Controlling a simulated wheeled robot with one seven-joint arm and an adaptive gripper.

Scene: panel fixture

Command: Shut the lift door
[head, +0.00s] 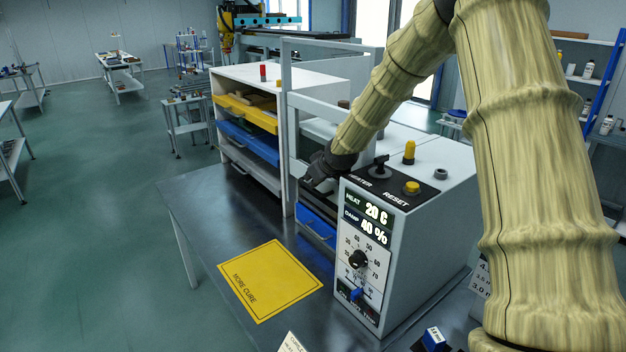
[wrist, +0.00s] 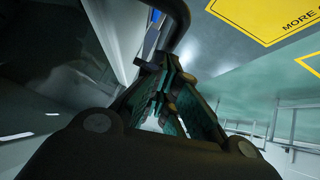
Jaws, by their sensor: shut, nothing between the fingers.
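A tall pale grey frame (head: 289,150) stands between the shelf cabinet and the control box. Its top crossbar is high, and a lower crossbar (head: 313,104) spans it partway up. This looks like the lift door's frame; I cannot clearly tell the door panel from it. My gripper (head: 308,182) is in front of the frame's lower part, above a blue drawer (head: 316,222). In the wrist view its fingers (wrist: 164,85) are shut and empty. A dark curved bar (wrist: 183,18) shows close beyond them; I cannot tell whether they touch it. My arm hides part of the frame's right side.
The control box (head: 405,235) with dials and a yellow button stands right of my gripper. A yellow mat (head: 269,281) lies flat on the bench. The cabinet (head: 215,110) with coloured trays is on the left. The bench's front left is clear.

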